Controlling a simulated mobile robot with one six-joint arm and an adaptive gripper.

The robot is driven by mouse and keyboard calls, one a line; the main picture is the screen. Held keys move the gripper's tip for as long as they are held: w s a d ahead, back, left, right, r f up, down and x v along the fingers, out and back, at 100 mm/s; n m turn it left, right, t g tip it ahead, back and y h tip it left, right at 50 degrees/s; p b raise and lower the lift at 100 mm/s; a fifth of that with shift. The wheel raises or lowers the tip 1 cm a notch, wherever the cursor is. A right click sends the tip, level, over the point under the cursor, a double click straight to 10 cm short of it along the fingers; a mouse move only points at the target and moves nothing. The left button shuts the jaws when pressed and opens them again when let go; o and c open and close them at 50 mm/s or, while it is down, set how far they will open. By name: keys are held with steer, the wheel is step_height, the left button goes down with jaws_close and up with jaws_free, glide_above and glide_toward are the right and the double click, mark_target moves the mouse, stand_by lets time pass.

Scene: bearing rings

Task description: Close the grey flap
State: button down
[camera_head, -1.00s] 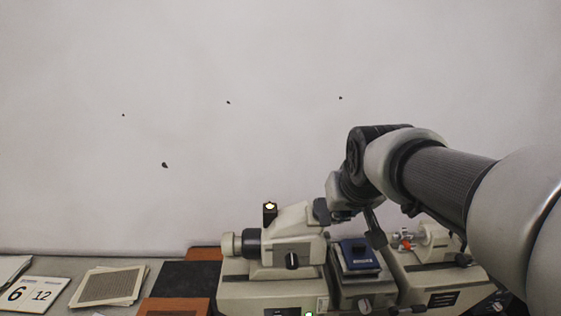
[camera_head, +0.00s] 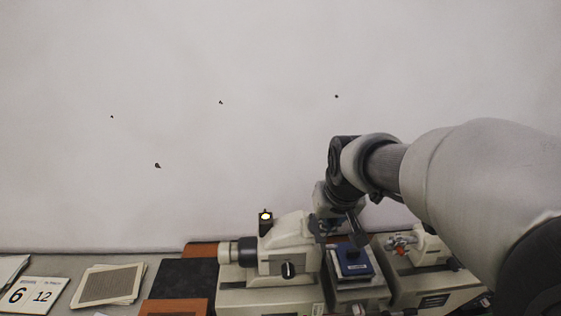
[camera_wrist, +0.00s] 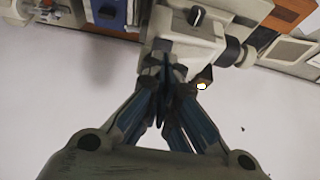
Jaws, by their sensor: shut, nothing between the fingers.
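A beige measuring machine (camera_head: 272,296) stands on the bench against the wall. Its left head (camera_head: 296,237) carries a black knob and a small dark upright part with a bright lit spot (camera_head: 265,217) on top. The lit spot also shows in the wrist view (camera_wrist: 201,86), just right of the fingers. I cannot pick out the grey flap for certain. My gripper (camera_head: 337,232) is at the right end of the left head, behind the blue block. In the wrist view my gripper (camera_wrist: 166,66) has its fingers together and empty, hiding part of the left head.
A blue block (camera_head: 354,261) sits on the machine's middle table. The right head (camera_head: 425,247) with orange-red parts stands beside it, under my arm. Left are a black plate (camera_head: 184,278), brown blocks (camera_head: 172,306), textured sheets (camera_head: 108,284) and a number card (camera_head: 35,293).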

mark_target(321, 240)
steer(key=x, duration=0.5)
stand_by(0.3)
steer(key=shift+f+t+b, duration=0.3)
steer(key=shift+f+b, duration=0.15)
steer(key=shift+b, duration=0.8)
steer(key=f+t+b, duration=0.1)
steer(key=t+b, duration=0.1)
steer(key=b, duration=0.4)
steer(key=shift+f+b, duration=0.1)
steer(key=shift+b, duration=0.25)
